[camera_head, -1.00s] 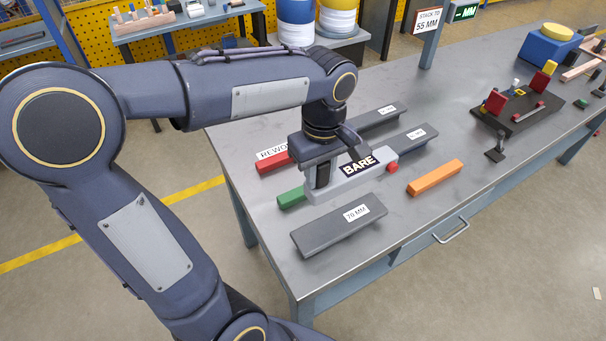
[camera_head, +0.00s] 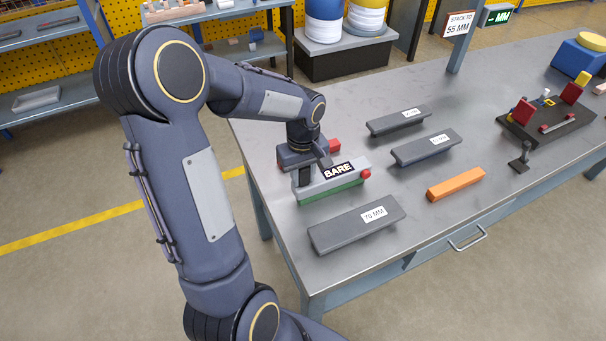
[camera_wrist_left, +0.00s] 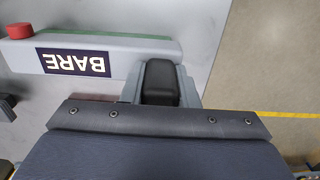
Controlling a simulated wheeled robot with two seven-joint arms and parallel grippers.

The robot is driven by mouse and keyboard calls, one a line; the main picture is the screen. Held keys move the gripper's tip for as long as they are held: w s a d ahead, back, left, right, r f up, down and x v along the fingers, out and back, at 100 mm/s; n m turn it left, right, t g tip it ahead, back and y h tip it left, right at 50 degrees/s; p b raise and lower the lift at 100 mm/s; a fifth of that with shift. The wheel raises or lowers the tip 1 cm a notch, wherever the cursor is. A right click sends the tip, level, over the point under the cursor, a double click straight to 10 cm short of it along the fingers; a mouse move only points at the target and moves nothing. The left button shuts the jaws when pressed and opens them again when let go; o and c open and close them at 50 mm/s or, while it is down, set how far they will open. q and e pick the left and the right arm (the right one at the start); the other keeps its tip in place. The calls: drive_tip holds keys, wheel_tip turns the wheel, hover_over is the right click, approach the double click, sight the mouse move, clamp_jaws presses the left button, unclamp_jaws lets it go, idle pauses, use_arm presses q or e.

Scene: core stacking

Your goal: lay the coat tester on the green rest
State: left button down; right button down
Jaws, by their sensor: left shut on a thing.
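The coat tester (camera_head: 350,172) is a light grey bar with a black "BARE" label and a red knob at its right end. My left gripper (camera_head: 308,178) is shut on its left part. The green rest (camera_head: 333,194) lies directly below the tester, and only its front side shows. I cannot tell whether the tester touches it or hovers just above. In the left wrist view the tester (camera_wrist_left: 120,45) runs to the left from my gripper (camera_wrist_left: 160,82), with its label and red knob in view. My right gripper is not in view.
A grey bar marked 70 MM (camera_head: 350,226) lies in front of the rest. Two more grey bars (camera_head: 398,121) (camera_head: 425,149) and an orange bar (camera_head: 456,185) lie to the right. A red block (camera_head: 334,146) shows behind the gripper. A black fixture (camera_head: 545,128) stands farther right.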

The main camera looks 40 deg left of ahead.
use_arm(q)
drive_tip(key=shift+f, duration=0.35)
drive_tip(key=c, duration=1.1)
unclamp_jaws()
drive_tip(key=shift+r, duration=0.1)
wheel_tip(320, 180, up, 12)
drive_tip(key=shift+f, duration=0.15)
drive_tip(key=shift+s+d+r, duration=0.1)
drive_tip(key=shift+r, duration=0.2)
drive_tip(key=s+d+m+t+h, duration=0.1)
drive_tip(key=s+d+m+t, duration=0.1)
drive_tip(key=s+d+m, duration=0.1)
drive_tip(key=s+d+m+t+h, duration=0.1)
drive_tip(key=s+d+m, duration=0.3)
drive_tip(key=s, duration=0.3)
drive_tip(key=s+d+f+m+t+h, duration=0.1)
drive_tip(key=s+d+m+t, duration=0.1)
drive_tip(key=s+d+m, duration=0.2)
drive_tip(key=shift+s+d+t+h, duration=0.3)
drive_tip(key=shift+s+d+h, duration=0.1)
drive_tip(key=shift+s+d, duration=0.6)
